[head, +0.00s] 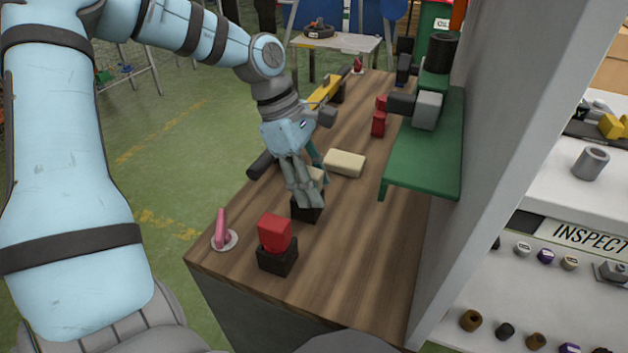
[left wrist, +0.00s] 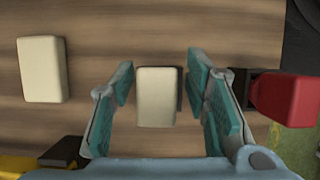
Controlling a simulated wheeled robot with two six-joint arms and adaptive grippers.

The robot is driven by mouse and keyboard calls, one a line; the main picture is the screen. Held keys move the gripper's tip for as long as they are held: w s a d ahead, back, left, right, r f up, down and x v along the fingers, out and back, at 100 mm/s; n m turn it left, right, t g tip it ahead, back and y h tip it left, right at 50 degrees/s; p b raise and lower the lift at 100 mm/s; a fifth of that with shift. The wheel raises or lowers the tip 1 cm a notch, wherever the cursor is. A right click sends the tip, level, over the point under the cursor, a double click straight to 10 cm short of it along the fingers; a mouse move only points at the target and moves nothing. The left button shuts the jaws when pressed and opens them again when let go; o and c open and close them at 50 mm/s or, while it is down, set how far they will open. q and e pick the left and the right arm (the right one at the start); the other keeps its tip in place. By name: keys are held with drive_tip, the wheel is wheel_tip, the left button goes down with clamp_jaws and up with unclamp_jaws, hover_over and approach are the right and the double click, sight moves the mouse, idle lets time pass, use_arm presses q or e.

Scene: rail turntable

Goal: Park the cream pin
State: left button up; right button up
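A small cream block (head: 317,174), which looks like the cream pin, stands at a dark holder (head: 306,210) on the wooden bench. In the left wrist view the cream pin (left wrist: 157,97) sits between the teal finger pads of my left gripper (left wrist: 160,90), with a narrow gap on each side. My left gripper (head: 306,188) is open around it, pointing down, and partly hides it in the head view. A larger cream block (head: 344,163) lies on the bench beyond; it also shows in the left wrist view (left wrist: 41,69). My right gripper is not in view.
A red block (head: 275,233) sits in a dark holder (head: 277,259) near the bench's front; a pink lever (head: 221,229) stands beside it. A yellow part (head: 325,92) is behind my gripper. A green stand (head: 425,155) and a grey wall bound the right side. The bench's right front is clear.

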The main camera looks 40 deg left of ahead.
use_arm(q)
drive_tip(key=shift+o, duration=0.5)
drive_tip(key=shift+a+r, duration=0.1)
drive_tip(key=shift+r, duration=0.25)
drive_tip(key=v, duration=1.1)
drive_tip(key=shift+s+a+r, duration=0.1)
drive_tip(key=shift+s+a, duration=0.05)
